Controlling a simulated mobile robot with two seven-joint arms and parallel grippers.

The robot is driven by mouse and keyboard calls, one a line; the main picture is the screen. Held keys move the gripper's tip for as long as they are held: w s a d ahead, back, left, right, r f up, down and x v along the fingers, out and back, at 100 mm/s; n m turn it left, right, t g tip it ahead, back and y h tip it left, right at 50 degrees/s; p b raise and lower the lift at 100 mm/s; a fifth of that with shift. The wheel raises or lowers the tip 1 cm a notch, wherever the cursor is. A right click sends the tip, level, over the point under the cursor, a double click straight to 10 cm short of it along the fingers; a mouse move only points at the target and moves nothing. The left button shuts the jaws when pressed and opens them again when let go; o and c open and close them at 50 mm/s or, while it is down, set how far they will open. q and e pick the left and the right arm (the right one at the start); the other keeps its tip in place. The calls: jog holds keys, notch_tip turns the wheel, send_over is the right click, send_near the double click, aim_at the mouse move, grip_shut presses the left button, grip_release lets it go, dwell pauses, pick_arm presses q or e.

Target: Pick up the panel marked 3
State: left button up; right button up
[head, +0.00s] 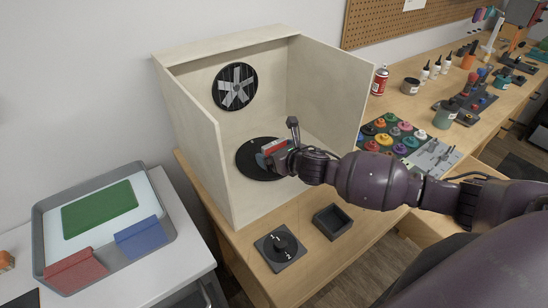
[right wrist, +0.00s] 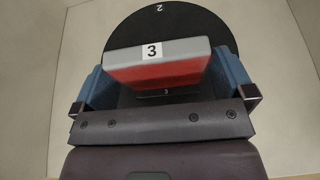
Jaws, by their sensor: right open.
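The panel marked 3 (right wrist: 158,74) is red with a grey top edge that bears a white "3" label. It stands on a black disc (right wrist: 190,22) inside a pale booth, and it also shows in the head view (head: 273,146). The disc (head: 246,166) carries a "2" near its far edge and a "3" in front of the panel. My right gripper (right wrist: 161,82) has one blue finger on each side of the panel. It is open, with narrow gaps to the panel's sides. My left gripper is not in view.
The booth's side wall (head: 325,85) stands close to my right gripper. A grey tray (head: 172,238) at left holds green, red and blue panels. A knob block (head: 280,248) and a dark open box (head: 332,221) sit before the booth. Paint pots (head: 385,123) stand at right.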

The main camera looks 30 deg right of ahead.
jog(key=shift+w+f, duration=0.3)
jog(key=shift+w, duration=0.35)
jog(key=c, duration=0.8)
